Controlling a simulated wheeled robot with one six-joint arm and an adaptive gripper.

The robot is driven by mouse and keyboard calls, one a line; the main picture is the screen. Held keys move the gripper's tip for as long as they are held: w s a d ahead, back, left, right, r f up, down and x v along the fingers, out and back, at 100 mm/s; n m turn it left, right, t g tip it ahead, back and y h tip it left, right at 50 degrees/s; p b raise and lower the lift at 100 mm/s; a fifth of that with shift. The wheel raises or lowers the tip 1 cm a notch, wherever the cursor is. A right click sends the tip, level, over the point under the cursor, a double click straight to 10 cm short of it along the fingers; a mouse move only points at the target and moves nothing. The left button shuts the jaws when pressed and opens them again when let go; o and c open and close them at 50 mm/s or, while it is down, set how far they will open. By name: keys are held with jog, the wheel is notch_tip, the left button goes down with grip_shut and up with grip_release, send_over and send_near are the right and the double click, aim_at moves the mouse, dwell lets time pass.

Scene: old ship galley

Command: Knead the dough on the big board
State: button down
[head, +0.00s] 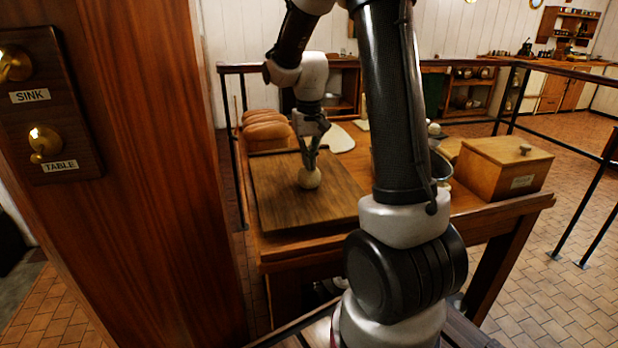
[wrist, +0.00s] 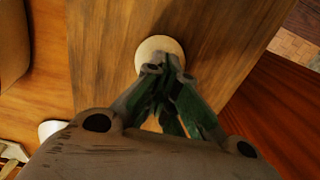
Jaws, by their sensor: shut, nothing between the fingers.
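The dough (head: 309,179) is a small pale ball on the big board (head: 280,206), a brown wooden board on the table. In the wrist view the dough (wrist: 158,50) shows as a pale round shape on the board (wrist: 220,40), partly hidden by my fingers. My gripper (head: 311,164) points down over the dough, with its fingertips at or just above its top. I cannot tell whether they touch it. The fingers are together with nothing between them, as the wrist view of my gripper (wrist: 160,68) also shows.
Bread loaves (head: 265,128) lie behind the board. A wooden box (head: 503,166) stands at the table's right end, and a dark pot (head: 440,166) is partly hidden by my arm. A wooden panel (head: 150,150) with SINK and TABLE labels stands at left. Railings (head: 512,95) run behind.

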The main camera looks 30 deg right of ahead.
jog(key=shift+f, duration=0.1)
dwell(0.3)
jog(key=shift+r, duration=0.9)
notch_tip(320, 180, up, 6)
dwell(0.4)
dwell(0.3)
